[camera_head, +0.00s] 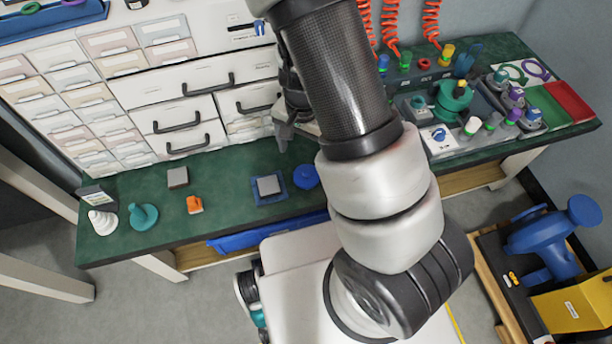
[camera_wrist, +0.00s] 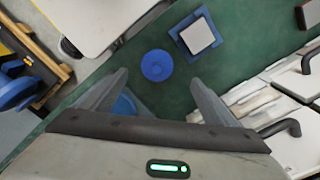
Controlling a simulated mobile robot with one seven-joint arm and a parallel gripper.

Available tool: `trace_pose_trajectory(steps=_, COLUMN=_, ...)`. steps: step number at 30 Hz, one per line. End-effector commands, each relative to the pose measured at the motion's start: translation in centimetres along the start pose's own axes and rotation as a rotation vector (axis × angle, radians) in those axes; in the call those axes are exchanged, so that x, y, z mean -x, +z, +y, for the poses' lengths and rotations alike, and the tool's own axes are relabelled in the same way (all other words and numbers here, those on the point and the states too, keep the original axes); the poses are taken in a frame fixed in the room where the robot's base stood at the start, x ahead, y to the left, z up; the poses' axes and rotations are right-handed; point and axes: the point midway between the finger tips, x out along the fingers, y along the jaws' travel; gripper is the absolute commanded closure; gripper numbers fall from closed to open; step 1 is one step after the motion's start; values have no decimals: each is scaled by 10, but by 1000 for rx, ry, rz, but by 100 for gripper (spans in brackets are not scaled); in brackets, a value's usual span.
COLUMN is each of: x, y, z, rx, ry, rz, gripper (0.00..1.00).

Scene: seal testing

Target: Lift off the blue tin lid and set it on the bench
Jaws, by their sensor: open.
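A round, dark blue piece (camera_head: 306,176) lies on the green bench (camera_head: 235,180), beside a blue mat. In the wrist view the blue piece (camera_wrist: 157,66) shows a ring-like rim, beyond my fingertips and apart from them. A second blue thing (camera_wrist: 124,106) is seen between my fingers, partly hidden by the left finger and the gripper body. I cannot tell which of the two is the tin or whether one is its lid. My gripper (camera_wrist: 158,80) is open, with nothing held between its fingertips. In the head view my arm hides part of the bench.
A grey block sits on the blue mat (camera_head: 254,197). An orange piece (camera_head: 194,204), a grey block (camera_head: 178,178), a teal piece (camera_head: 143,216) and a white cone (camera_head: 102,221) stand to the left. Drawers (camera_head: 180,113) line the back. Fittings (camera_head: 453,98) crowd the right.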

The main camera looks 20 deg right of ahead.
Motion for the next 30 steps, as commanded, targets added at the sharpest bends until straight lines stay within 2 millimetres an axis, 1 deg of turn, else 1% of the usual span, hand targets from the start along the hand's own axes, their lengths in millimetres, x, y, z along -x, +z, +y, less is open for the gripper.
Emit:
trace_pose_trajectory(steps=1, x=-17, y=0, z=1, rx=0, ry=2, rz=-1, gripper=19)
trace_pose_trajectory(steps=4, x=-34, y=0, z=1, rx=0, ry=2, rz=-2, gripper=19)
trace_pose_trajectory(steps=6, x=-43, y=0, z=1, rx=-1, ry=1, rz=0, gripper=19)
trace_pose_trajectory(steps=13, x=-57, y=-1, z=1, rx=0, ry=0, rz=-1, gripper=19)
trace_pose_trajectory(steps=18, x=-84, y=-7, z=6, rx=-1, ry=0, rz=-1, gripper=19)
trace_pose_trajectory(steps=21, x=-96, y=-8, z=6, rx=1, ry=0, rz=-1, gripper=19)
trace_pose_trajectory(steps=24, x=-102, y=-8, z=6, rx=1, ry=0, rz=0, gripper=19)
trace_pose_trajectory(steps=30, x=-102, y=-8, z=5, rx=2, ry=-1, rz=0, gripper=19)
